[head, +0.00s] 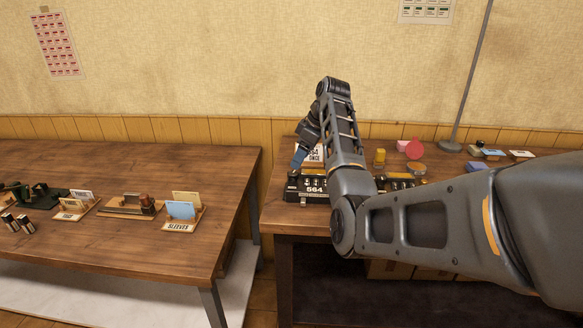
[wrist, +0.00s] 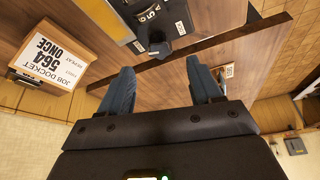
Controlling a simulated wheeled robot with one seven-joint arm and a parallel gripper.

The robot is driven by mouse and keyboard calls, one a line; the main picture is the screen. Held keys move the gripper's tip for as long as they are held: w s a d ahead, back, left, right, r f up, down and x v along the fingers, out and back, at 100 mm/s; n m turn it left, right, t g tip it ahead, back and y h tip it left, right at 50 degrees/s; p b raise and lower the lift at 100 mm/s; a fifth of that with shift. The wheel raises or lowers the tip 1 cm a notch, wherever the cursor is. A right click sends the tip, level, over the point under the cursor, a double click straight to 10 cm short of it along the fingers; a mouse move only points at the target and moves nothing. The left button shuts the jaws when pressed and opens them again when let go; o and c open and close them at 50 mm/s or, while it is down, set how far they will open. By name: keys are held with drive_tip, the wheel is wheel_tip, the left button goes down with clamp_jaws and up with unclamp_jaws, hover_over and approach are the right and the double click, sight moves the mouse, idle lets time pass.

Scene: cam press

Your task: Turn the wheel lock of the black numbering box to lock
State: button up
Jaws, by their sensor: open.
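The black numbering box (head: 314,190) stands near the front left corner of the right table, with 564 on its front in the head view. Part of it shows at the top of the wrist view (wrist: 146,14), with white number marks and a small black knob-like part (wrist: 158,49) at its edge. My gripper (head: 299,157) is just above the box's left end. In the wrist view its two blue fingers (wrist: 161,79) are apart, with nothing between them; the box lies beyond the tips.
A job docket (wrist: 50,48) reading 564 ONCE stands beside the box. A yellow item (head: 379,157) and a red round item (head: 414,149) stand farther back right. A lamp-like pole (head: 471,75) rises behind. The left table (head: 130,240) is separate, across a gap.

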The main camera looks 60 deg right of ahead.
sight(293, 173)
drive_tip(key=shift+p+x, duration=0.4)
drive_tip(key=shift+x, duration=2.7)
drive_tip(key=c, duration=1)
